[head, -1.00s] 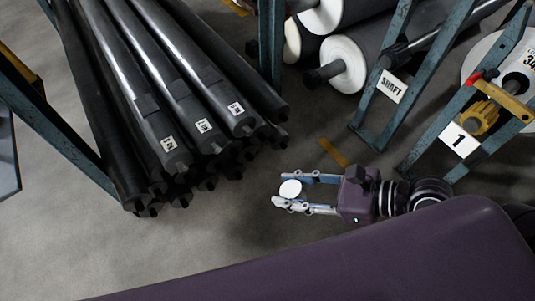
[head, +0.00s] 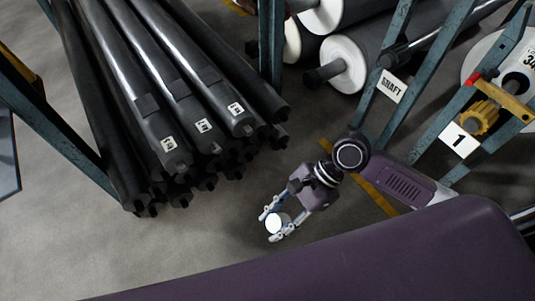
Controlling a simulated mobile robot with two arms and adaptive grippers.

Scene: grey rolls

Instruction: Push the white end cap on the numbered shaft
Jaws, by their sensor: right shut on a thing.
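My right gripper (head: 273,220) is shut on the white end cap (head: 278,222), a small white round piece between its fingertips. It holds the cap over the grey floor, apart from the shafts. Several dark shafts lie in a bundle at the left. Three of them carry small white number labels: a left one (head: 150,105), a middle one (head: 190,100) and a right one (head: 222,85). The numbers are too small to read surely. The shaft ends point towards the lower right, up and left of the gripper. My left gripper is not in view.
Blue-green rack posts (head: 270,45) stand beside the bundle and at the right. Grey rolls with white ends (head: 345,62) lie at the top. The floor (head: 235,205) below the shaft ends is clear.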

